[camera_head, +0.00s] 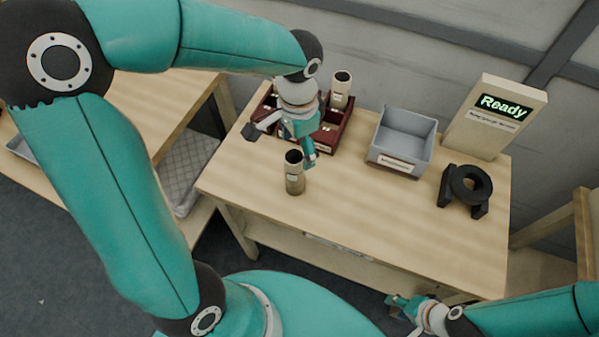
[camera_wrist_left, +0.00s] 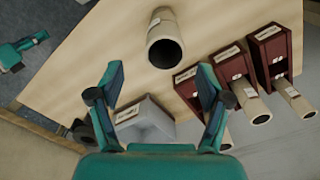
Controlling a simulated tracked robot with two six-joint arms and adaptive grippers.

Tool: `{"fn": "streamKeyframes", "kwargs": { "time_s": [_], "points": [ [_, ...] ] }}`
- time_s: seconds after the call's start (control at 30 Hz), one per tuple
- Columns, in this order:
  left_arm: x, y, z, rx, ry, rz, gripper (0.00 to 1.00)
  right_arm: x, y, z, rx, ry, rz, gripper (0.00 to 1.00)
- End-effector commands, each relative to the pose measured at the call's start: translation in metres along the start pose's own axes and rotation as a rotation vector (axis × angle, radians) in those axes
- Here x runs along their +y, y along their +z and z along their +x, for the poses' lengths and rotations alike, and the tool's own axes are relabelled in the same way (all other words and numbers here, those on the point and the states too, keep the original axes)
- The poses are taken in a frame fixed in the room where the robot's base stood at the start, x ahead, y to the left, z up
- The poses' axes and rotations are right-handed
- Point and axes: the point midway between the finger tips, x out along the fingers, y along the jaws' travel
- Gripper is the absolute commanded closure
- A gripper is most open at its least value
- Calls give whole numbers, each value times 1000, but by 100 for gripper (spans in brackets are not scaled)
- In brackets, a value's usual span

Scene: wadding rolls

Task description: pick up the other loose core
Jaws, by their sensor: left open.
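A loose tan core (camera_head: 294,180), a hollow tube with a dark open top and a small label, stands upright on the table near its front left. In the left wrist view the core (camera_wrist_left: 166,42) shows beyond the fingertips, toward the top of the picture. My left gripper (camera_head: 281,146) is open and empty, above the table just behind the core and apart from it. Its two spread fingers also show in the left wrist view (camera_wrist_left: 157,82). My right gripper (camera_head: 402,308) is low at the table's front edge, far from the core; its jaws are too small to read.
Dark red boxes (camera_wrist_left: 272,48) stand at the back left, with several cores in them; one core (camera_head: 341,86) rises upright there. A grey bin (camera_head: 402,144), a black ring stand (camera_head: 449,187) and a "Ready" sign (camera_head: 500,115) are further right. The table's front middle is clear.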

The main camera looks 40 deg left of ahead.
Motion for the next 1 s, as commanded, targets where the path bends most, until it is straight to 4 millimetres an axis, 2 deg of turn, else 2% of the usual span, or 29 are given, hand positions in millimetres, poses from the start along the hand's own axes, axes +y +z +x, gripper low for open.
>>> {"fn": "streamKeyframes", "kwargs": {
  "time_s": [0.1, 0.37, 0.63, 0.93, 0.97, 1.0],
  "points": [
    [-1, 1, 16, -3, 0, -3, 22, 0, 0, 0, 0, 0, 0, 60],
    [-3, 3, 32, -3, 0, -3, 22, -1, 0, -3, 0, 0, 0, 60],
    [-8, 4, 69, -3, 1, -3, 22, -3, 0, -8, 0, 0, 0, 60],
    [-8, 4, 76, 1, 0, -3, 22, -3, 0, -8, 0, 0, 0, 60],
    [-8, 4, 76, 1, 0, -3, 24, -3, 0, -8, 0, 0, 0, 60],
    [-8, 4, 75, 1, 0, -3, 31, -3, 0, -8, 0, 0, 0, 60]
  ]
}}
